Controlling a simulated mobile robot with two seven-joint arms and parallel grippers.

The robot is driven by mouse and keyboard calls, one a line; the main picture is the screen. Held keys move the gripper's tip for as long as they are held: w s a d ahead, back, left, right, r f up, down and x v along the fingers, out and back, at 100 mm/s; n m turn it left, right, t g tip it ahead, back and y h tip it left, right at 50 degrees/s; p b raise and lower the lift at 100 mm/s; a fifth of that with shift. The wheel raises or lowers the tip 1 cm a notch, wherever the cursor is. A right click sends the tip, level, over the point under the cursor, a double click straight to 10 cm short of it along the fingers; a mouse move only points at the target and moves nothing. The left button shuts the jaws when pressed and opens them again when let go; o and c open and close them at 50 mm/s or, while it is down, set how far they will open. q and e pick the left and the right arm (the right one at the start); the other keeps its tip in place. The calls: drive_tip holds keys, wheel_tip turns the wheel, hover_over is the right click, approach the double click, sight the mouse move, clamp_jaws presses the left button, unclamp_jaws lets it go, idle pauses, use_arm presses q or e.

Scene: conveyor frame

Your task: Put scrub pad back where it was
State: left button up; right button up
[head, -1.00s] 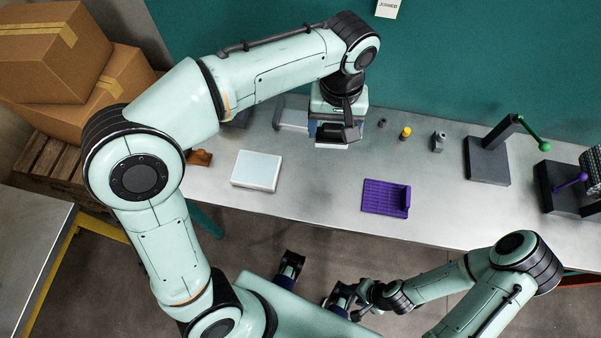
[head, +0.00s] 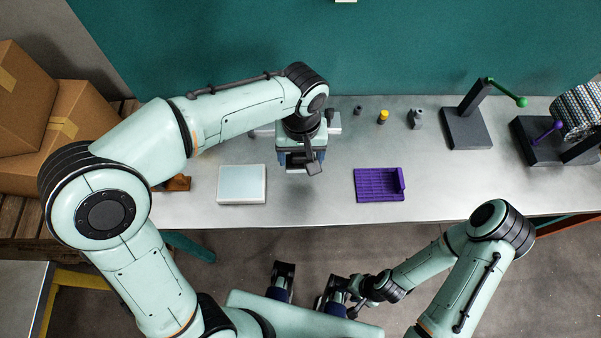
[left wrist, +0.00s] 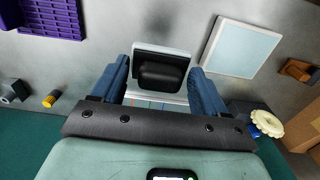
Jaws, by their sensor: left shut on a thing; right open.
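The thing in my left gripper looks like the scrub pad: a pale flat plate with a black block-like grip, seen between the blue fingers in the left wrist view (left wrist: 162,72). My left gripper (left wrist: 160,85) is shut on it. In the head view, my left gripper (head: 300,165) is over the table, between a pale slab and a purple tray; the pad is mostly hidden there by the hand. The pale slab (head: 242,184) lies flat on the table and also shows in the left wrist view (left wrist: 242,48). My right gripper (head: 309,283) is open and empty, in front of the table.
The purple ribbed tray (head: 379,185) lies right of my left gripper. A yellow-topped piece (head: 382,117), small grey parts (head: 415,119) and a stand with a green-knobbed lever (head: 466,128) stand behind. A brown wooden piece (head: 178,183) is at left. The table (head: 300,208) is clear in front.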

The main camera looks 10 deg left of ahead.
sight(301, 154)
use_arm(q)
wheel_tip(301, 154, down, 9)
drive_tip(key=shift+f+b, duration=0.1)
drive_tip(key=shift+b, duration=0.5)
drive_tip(key=o, duration=1)
drive_tip(key=shift+f, duration=0.1)
drive_tip(key=shift+r, duration=0.2)
wheel_tip(301, 154, up, 12)
drive_tip(key=shift+p, duration=1)
